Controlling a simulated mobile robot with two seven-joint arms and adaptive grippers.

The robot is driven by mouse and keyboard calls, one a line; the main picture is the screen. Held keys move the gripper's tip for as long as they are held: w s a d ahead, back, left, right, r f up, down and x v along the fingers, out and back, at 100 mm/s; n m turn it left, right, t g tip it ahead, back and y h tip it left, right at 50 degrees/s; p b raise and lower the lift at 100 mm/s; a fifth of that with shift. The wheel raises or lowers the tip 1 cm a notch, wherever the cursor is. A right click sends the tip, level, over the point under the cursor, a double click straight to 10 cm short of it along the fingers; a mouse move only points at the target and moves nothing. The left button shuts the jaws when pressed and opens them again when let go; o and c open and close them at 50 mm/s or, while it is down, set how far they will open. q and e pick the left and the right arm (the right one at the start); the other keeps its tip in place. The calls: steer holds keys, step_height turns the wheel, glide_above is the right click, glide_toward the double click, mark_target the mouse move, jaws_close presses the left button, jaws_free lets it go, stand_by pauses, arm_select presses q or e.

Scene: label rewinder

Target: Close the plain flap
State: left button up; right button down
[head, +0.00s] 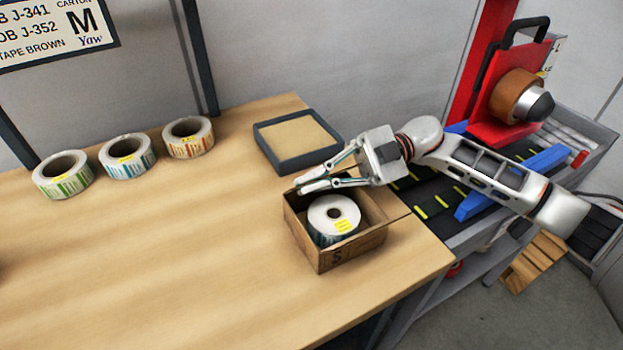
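A small open cardboard box (346,254) stands near the table's right end, with a white label roll (322,208) inside. The box's front bears a dark "S" mark. A flap (388,221) leans outward on the box's right side; I cannot tell which flap is the plain one. My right gripper (299,186) reaches in from the right over the box's far edge. Its two fingers come together at the tips near the far left corner, with nothing visible between them. They hide part of that far edge, and contact is unclear. My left gripper is not in view.
A dark tray with a tan inside (263,148) lies behind the box. Three label rolls stand at the back left, one of them green-marked (74,186). A red machine (490,112) and conveyor stand right. The wooden table (150,270) is clear at front left.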

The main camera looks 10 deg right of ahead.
mark_target(359, 165)
steer(key=c, duration=2.3)
jaws_free()
steer(key=shift+c, duration=0.2)
steer(key=shift+v, duration=3.8)
